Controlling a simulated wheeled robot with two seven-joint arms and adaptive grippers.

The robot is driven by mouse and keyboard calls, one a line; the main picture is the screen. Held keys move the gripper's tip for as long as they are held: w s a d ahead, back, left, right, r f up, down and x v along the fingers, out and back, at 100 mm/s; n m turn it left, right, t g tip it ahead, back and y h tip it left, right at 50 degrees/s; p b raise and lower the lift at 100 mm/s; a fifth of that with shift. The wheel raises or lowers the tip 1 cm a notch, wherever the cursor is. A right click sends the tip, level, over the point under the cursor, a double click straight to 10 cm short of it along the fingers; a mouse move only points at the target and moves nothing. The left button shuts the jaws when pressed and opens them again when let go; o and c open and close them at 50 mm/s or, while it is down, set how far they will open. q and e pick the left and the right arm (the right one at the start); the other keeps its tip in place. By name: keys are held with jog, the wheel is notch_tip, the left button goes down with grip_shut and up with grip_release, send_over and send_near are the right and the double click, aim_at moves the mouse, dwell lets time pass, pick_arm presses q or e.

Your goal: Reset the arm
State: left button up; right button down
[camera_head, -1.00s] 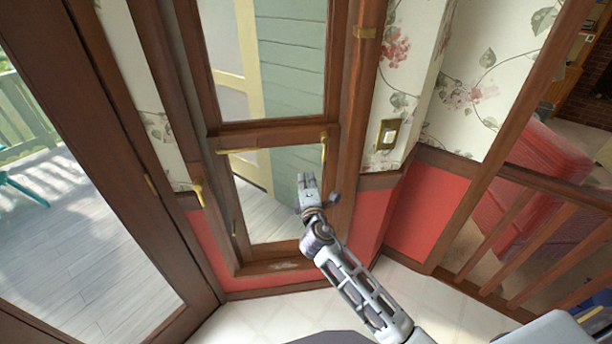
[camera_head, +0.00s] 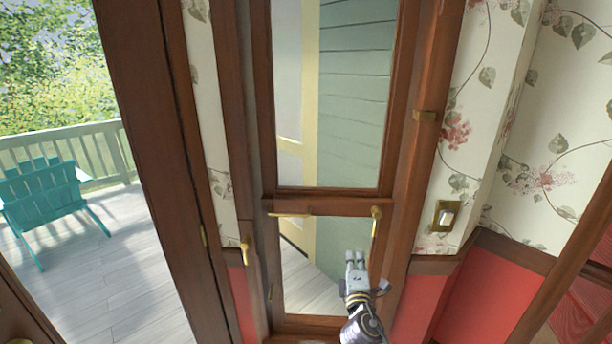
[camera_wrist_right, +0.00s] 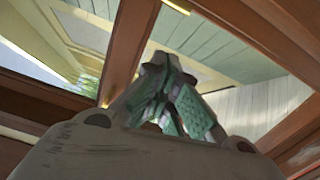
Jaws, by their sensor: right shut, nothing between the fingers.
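My right gripper (camera_head: 356,262) is in front of the lower pane of the wood-framed window (camera_head: 325,202) in the head view. Its fingers point up and are shut with nothing between them. In the right wrist view the closed fingers (camera_wrist_right: 168,90) show against the window frame and the green siding outside. Brass handles (camera_head: 376,214) and (camera_head: 246,250) are on the frames near the gripper, apart from it. My left gripper is not in view.
A brass light switch (camera_head: 446,216) is on the floral wallpaper (camera_head: 545,150) at right. Red panels (camera_head: 490,290) run below it. At left, a glass door frame (camera_head: 165,170) opens the view to a deck with a teal chair (camera_head: 45,199).

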notch_tip(320, 180, down, 22)
jog(key=a+m+g+y, duration=0.3)
jog(key=m+g+y, duration=0.1)
jog(key=m, duration=0.2)
jog(key=s+d+f+m+g, duration=0.25)
jog(key=s+f, duration=0.35)
jog(key=f, duration=0.4)
jog(key=s+d+f+m+g, duration=0.25)
jog(key=s+f, duration=0.35)
jog(key=f, duration=0.5)
jog(key=s+d+f+m+g, duration=0.1)
jog(key=s+d+f, duration=0.2)
jog(key=s+f, duration=0.55)
jog(key=s+d+f+m+g, duration=0.1)
jog(key=s+f, duration=0.4)
jog(key=s, duration=0.6)
jog(key=s+d+f+m+g, duration=0.1)
jog(key=s+f+g, duration=0.2)
jog(key=s, duration=0.9)
jog(key=s+d+f+m+g+h, duration=0.1)
jog(key=s+f+g, duration=0.1)
jog(key=s+f, duration=0.6)
jog(key=s, duration=0.4)
jog(key=shift+f+g, duration=0.2)
jog(key=shift+g, duration=0.2)
jog(key=shift+s+d, duration=0.1)
